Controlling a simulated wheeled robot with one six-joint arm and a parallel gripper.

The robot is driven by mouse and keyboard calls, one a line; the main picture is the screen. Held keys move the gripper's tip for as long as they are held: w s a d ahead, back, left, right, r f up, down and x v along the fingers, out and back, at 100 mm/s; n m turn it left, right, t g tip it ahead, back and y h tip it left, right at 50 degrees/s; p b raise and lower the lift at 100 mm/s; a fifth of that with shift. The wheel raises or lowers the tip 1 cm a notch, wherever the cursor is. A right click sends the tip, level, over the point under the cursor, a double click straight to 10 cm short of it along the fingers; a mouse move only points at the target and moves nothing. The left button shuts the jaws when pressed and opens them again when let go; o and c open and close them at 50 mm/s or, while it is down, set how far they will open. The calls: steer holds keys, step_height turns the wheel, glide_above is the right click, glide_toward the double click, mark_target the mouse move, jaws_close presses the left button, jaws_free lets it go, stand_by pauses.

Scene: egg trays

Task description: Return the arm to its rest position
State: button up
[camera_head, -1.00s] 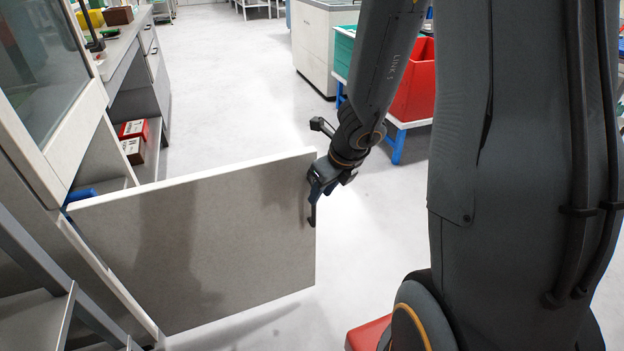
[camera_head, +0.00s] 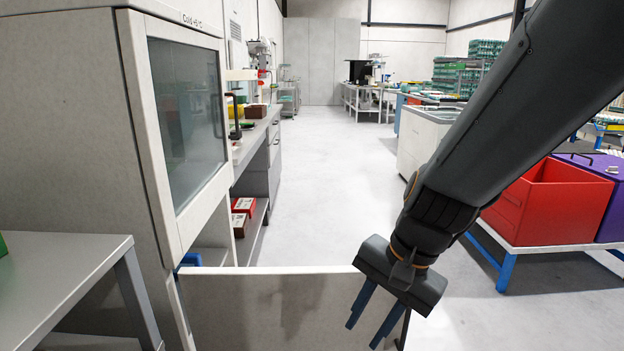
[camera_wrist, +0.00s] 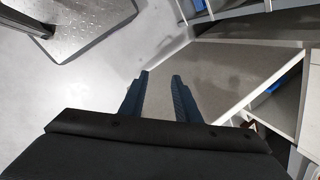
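My gripper (camera_head: 363,330) hangs at the lower right of the head view, with its two blue fingers apart and nothing between them. The wrist view shows the same parted fingers (camera_wrist: 161,78). My arm reaches down to it from the upper right. The open grey door (camera_head: 250,309) of the lower cabinet stands out behind the fingers, which overlap its right end in the head view. It also shows in the wrist view (camera_wrist: 235,70), beyond the fingers. I cannot tell how far the fingers are from it.
A tall cabinet (camera_head: 68,130) with a glass door (camera_head: 187,115) stands at the left, beside a grey table (camera_head: 60,275). A red bin (camera_head: 548,207) and a purple bin (camera_head: 597,185) stand on a blue-legged table at the right. The aisle floor (camera_head: 325,190) between is clear.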

steer(key=s+d+r+n+h+p, duration=0.3)
steer(key=s+d+r+n+p, duration=0.3)
steer(key=d+r+p, duration=0.3)
steer(key=shift+d+r+n+g+p, duration=0.15)
steer(key=shift+d+n+g+p, duration=0.45)
steer(key=shift+p, duration=1.6)
steer(key=shift+a, duration=0.15)
